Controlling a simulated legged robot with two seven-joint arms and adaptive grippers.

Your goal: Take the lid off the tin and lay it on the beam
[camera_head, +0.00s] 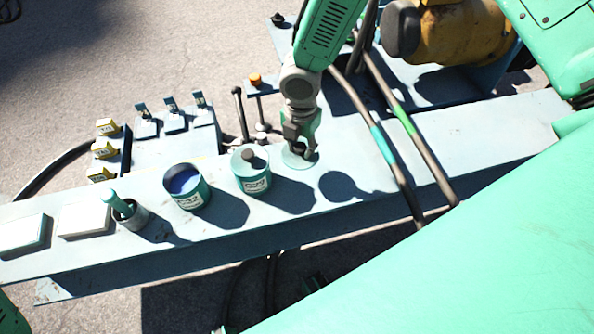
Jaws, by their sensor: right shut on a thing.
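An open tin (187,193) with a pale label and dark blue inside stands upright on the long pale beam (465,140). A second, similar tin (252,178) stands to its right with a lid and dark knob on top. My right gripper (300,148) reaches down from the top, right of the second tin. It is shut on the dark knob of a round teal lid (291,160). My left gripper is not in view.
Small levers and yellow-tagged parts (104,150) lie behind. Bare beam lies between lid and cables.

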